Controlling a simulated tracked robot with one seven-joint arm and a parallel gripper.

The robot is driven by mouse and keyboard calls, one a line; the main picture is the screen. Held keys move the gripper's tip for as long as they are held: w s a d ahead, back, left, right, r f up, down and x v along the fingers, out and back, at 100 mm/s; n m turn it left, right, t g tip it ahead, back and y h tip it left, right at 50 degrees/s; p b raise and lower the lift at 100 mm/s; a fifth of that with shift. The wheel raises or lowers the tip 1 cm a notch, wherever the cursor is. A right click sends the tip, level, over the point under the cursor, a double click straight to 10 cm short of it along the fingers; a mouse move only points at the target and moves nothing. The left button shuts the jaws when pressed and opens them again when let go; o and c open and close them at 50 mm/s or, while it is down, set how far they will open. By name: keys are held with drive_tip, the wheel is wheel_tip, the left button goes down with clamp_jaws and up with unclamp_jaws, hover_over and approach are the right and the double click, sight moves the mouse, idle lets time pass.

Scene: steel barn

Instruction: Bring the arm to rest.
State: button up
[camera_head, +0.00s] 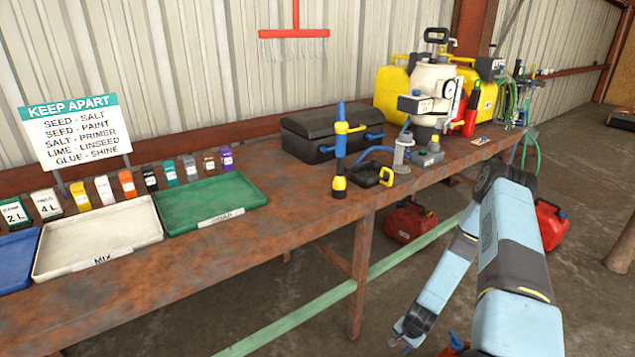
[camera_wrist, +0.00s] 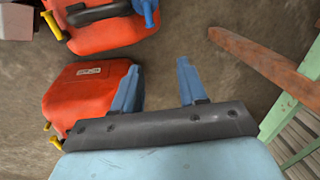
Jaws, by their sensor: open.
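My arm is light blue with dark joints and folds downward in front of the bench at the right of the head view. My gripper (camera_head: 404,344) hangs low near the floor, below the bench top and to the right of a bench leg. In the wrist view my gripper (camera_wrist: 155,82) shows two blue fingers set wide apart with nothing between them. The floor lies beyond the fingertips. The left finger overlaps a red jerry can (camera_wrist: 85,95) in the picture; I cannot tell whether they touch.
A rusty bench (camera_head: 300,225) carries trays, small bottles, a black toolbox (camera_head: 325,135) and a yellow tank unit (camera_head: 395,90). Red cans (camera_head: 410,222) stand on the floor beneath and beside it. A green rail (camera_head: 310,315) runs low along the bench. Open floor lies at the right.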

drive_tip(key=w+r+n+t, duration=0.15)
drive_tip(key=w+r, duration=0.25)
drive_tip(key=r, duration=1.4)
drive_tip(key=w+r+n, duration=0.3)
drive_tip(key=w+r, duration=0.2)
drive_tip(key=r, duration=1.3)
drive_tip(key=s+a+r+n+h, duration=0.1)
drive_tip(key=s+a+r, duration=0.15)
drive_tip(key=r, duration=0.75)
drive_tip(key=s+a+r+n, duration=0.15)
drive_tip(key=s+r, duration=0.25)
drive_tip(key=r, duration=0.6)
drive_tip(key=s+a+r+n+t, duration=0.1)
drive_tip(key=s+r, duration=0.7)
drive_tip(key=s, duration=0.4)
drive_tip(key=s+a+r+n+t, duration=0.1)
drive_tip(key=s+a+r+n, duration=0.1)
drive_tip(key=s+r, duration=0.7)
drive_tip(key=s, duration=0.3)
drive_tip(key=shift+s+a, duration=0.25)
drive_tip(key=shift+a, duration=0.05)
